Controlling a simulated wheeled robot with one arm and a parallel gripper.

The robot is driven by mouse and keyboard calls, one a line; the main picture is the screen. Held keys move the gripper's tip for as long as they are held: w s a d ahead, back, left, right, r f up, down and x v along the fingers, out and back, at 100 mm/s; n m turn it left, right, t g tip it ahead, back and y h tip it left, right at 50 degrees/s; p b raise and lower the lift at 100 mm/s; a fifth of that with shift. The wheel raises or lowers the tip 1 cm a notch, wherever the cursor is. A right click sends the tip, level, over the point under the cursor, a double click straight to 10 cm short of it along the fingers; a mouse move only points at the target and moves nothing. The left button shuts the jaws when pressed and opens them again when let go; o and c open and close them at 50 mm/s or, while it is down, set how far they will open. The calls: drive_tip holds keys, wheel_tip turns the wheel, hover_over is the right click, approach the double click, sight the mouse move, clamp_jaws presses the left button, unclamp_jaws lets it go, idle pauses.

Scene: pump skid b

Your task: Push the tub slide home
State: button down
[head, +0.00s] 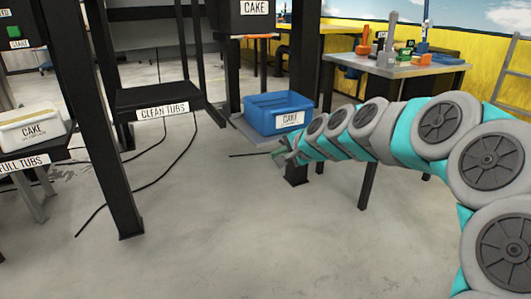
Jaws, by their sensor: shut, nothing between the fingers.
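A blue tub (272,107) labelled CAKE sits on a flat grey slide (242,127) in the middle of the head view. The slide's left edge and corner show beside the tub, below the black box labelled CAKE. My gripper (281,153) is at the end of my arm, just below and in front of the tub in the picture. It is shut and empty. Its fingertips are small here, and I cannot tell whether they touch the slide. My arm and gripper hide the slide's right part.
A black shelf labelled CLEAN TUBS (158,97) stands left of the slide, with a black post (110,150) before it. A white tub (32,128) stands on the FULL TUBS shelf (30,161). A workbench with tools (400,68) is behind my arm. Cables cross the otherwise clear floor.

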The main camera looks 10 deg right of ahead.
drive_tip(key=w+d+m+t, duration=0.1)
drive_tip(key=w+d+m, duration=0.1)
drive_tip(key=w+d, duration=0.15)
approach(264, 144)
drive_tip(key=shift+h, duration=0.3)
drive_tip(key=shift+x, duration=3.2)
drive_tip(key=shift+a, duration=0.2)
